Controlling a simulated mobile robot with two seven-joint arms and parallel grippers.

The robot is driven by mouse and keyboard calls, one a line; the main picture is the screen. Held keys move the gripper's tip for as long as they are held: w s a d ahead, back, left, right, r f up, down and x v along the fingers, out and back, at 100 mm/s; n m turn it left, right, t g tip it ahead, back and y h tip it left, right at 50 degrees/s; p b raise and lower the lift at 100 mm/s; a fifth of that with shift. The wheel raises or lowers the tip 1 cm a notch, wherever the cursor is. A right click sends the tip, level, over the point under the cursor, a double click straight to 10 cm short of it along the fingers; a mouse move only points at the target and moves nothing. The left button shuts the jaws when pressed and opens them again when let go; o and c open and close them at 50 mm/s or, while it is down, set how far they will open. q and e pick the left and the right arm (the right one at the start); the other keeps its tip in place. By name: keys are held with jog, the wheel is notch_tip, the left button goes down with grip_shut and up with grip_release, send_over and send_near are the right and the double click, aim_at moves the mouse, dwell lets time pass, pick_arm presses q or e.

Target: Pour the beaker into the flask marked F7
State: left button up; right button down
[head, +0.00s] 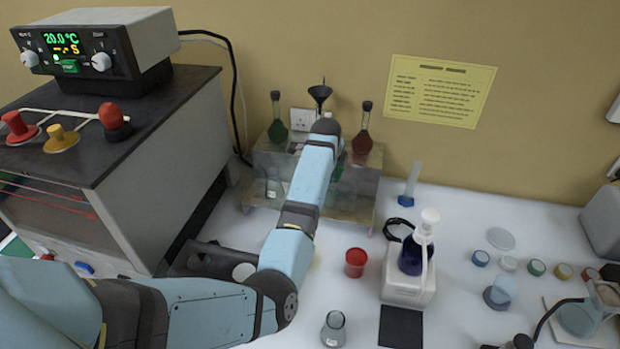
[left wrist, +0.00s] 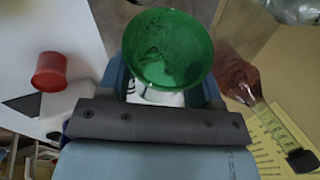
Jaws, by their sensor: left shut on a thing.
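My left gripper (left wrist: 163,84) is shut on a round vessel of green liquid, apparently the beaker (left wrist: 170,47), seen from above between the blue fingers in the left wrist view. In the head view my left arm reaches to the back shelf and hides most of the gripper; a bit of green (head: 337,172) shows beside it. A green long-necked flask (head: 278,130) and a red-brown one (head: 362,142) stand on the shelf; the red-brown one also shows in the left wrist view (left wrist: 238,76). Clear conical flasks stand on the lower shelf (head: 273,188) and table (head: 333,330). No F7 mark is readable.
A black funnel (head: 320,94) stands above the shelf (head: 350,208). A red cup (head: 355,262), a white device with a blue bottle (head: 412,256) and a blue-based cylinder (head: 408,188) stand to the right. Small coloured lids lie farther right.

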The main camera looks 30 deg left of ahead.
pick_arm(q)
jog(key=y, duration=0.1)
jog(key=f+y, duration=0.1)
jog(key=shift+d+f+m+g+y, duration=0.15)
jog(key=shift+d+m+g+y, duration=0.05)
jog(key=shift+m+g+y, duration=0.1)
jog(key=shift+w+r+y, duration=0.1)
jog(key=shift+r+y, duration=0.25)
jog(key=shift+y, duration=0.55)
jog(key=d+f+y+b, duration=0.1)
jog(key=f+y, duration=0.1)
jog(key=d+f+m+g+y+b, duration=0.1)
jog(key=f+y, duration=0.1)
jog(key=w+d+f+y+b, duration=0.1)
jog(key=d+y+b, duration=0.1)
jog(key=shift+f+m+g+y, duration=0.4)
jog(key=shift+w+d+f+y+b, duration=0.1)
jog(key=shift+d+y+b, duration=0.1)
jog(key=shift+y+b, duration=0.4)
jog(key=shift+d+b, duration=0.1)
jog(key=shift+b, duration=0.2)
